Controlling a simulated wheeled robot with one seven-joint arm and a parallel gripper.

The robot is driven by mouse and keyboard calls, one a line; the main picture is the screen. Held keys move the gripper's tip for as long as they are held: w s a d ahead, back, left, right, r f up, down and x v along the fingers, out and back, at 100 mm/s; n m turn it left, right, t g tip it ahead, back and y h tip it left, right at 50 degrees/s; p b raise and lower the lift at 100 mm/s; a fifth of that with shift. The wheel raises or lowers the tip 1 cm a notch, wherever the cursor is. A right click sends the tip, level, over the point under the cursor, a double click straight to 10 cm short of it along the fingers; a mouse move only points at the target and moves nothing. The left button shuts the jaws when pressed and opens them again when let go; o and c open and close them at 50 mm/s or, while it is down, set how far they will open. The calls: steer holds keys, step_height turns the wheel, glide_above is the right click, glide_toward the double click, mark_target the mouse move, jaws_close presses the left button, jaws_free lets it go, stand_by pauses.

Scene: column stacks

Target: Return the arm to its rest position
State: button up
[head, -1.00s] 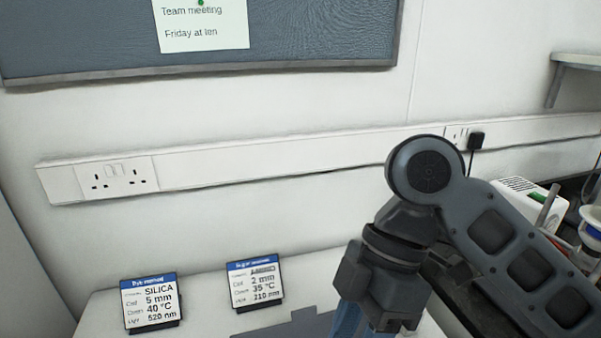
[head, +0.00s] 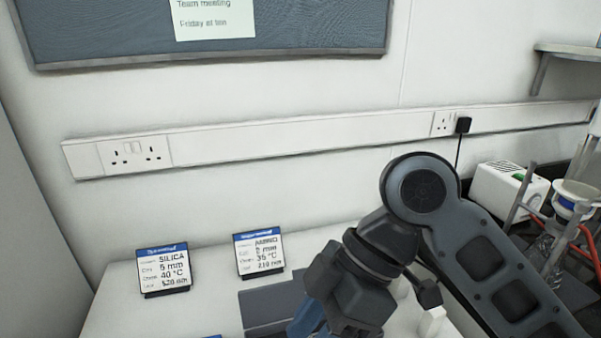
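My arm reaches in from the lower right of the head view, bent at a round dark joint. My gripper (head: 308,318) hangs at the bottom edge, pointing down and to the left over the white bench. A blue part shows at its end, cut off by the frame edge. Its fingertips are not clearly seen, so I cannot tell whether it is open or shut, or whether it holds anything.
Two label cards, one reading SILICA (head: 164,270) and another (head: 259,254), stand on the white bench (head: 110,300). A dark grey flat piece (head: 262,308) lies before them. A white device (head: 508,186) and a stand with red tubing (head: 575,200) are at right. A socket rail runs along the wall.

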steer(key=a+f+m+t+y+b, duration=0.2)
steer(key=a+m+t+y+b, duration=0.1)
steer(key=a+m+t+y, duration=0.55)
steer(key=s+d+f+m+t+h+b, duration=0.2)
steer(key=s+d+f+m+t+h, duration=0.25)
steer(key=d+f+m, duration=0.3)
steer(key=s+d+f+m+t+h+b, duration=0.2)
steer(key=s+d+f+m+t+h, duration=0.2)
steer(key=s+d+f+m+h, duration=0.25)
steer(key=s+d+n+t+h+b, duration=0.1)
steer(key=s+d+n+h+b, duration=0.1)
steer(key=s+d, duration=1.3)
steer(key=shift+s+n+h, duration=0.45)
steer(key=shift+s+h, duration=0.1)
steer(key=shift+h, duration=0.3)
